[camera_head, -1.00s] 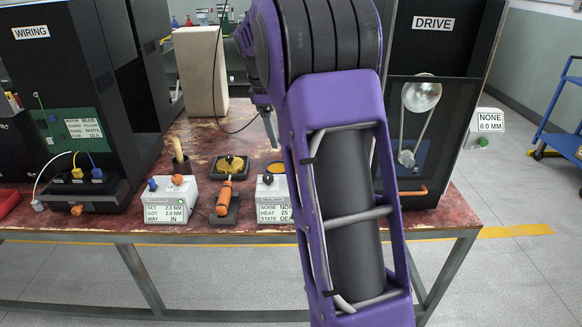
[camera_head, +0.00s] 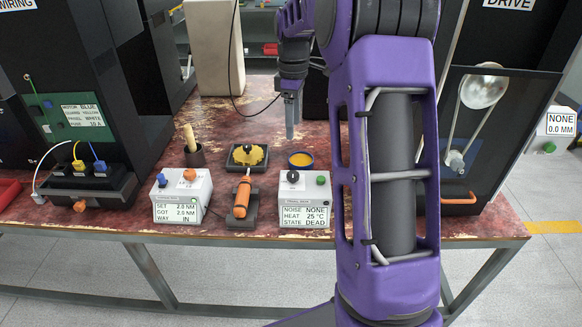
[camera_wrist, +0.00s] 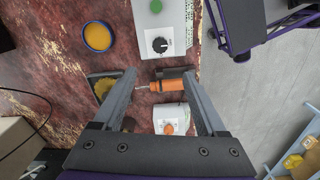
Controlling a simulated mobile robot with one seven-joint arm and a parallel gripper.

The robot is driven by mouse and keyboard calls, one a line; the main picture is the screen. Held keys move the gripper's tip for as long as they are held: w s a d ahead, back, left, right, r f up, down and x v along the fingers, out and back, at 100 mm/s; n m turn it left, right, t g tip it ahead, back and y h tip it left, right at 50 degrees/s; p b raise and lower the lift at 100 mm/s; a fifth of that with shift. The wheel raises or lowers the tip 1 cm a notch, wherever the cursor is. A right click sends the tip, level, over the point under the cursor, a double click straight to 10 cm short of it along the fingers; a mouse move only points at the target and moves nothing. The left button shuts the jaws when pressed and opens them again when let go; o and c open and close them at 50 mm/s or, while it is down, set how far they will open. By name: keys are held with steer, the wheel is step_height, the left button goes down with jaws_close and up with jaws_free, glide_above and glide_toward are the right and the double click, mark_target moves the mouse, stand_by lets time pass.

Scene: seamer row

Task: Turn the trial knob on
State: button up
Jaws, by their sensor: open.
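The trial box (camera_head: 304,212) is white and stands near the table's front edge. Its label reads noise none, heat 25 °C, state dead. On top are the black trial knob (camera_head: 293,176) and a green button (camera_head: 321,180). In the wrist view the trial knob (camera_wrist: 160,45) has a white pointer mark and lies beyond my fingertips. My gripper (camera_head: 290,136) hangs above the table, behind the box and apart from it. In the wrist view my gripper (camera_wrist: 159,74) is open, its fingers spread and empty. The orange-handled screwdriver (camera_wrist: 168,85) appears below, between the fingers.
Left of the trial box are the screwdriver's dark stand (camera_head: 242,217) and a white torque box (camera_head: 182,198). Behind are a yellow-filled tray (camera_head: 236,162), a yellow-filled round dish (camera_head: 300,160) and a cup (camera_head: 194,158). The dark drive cabinet (camera_head: 510,130) stands right, the wiring cabinet (camera_head: 70,50) left.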

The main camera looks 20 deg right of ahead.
mark_target(293, 174)
step_height(293, 174, down, 16)
steer(key=shift+r+b, duration=0.1)
steer(key=shift+b, duration=1.1)
jaws_close()
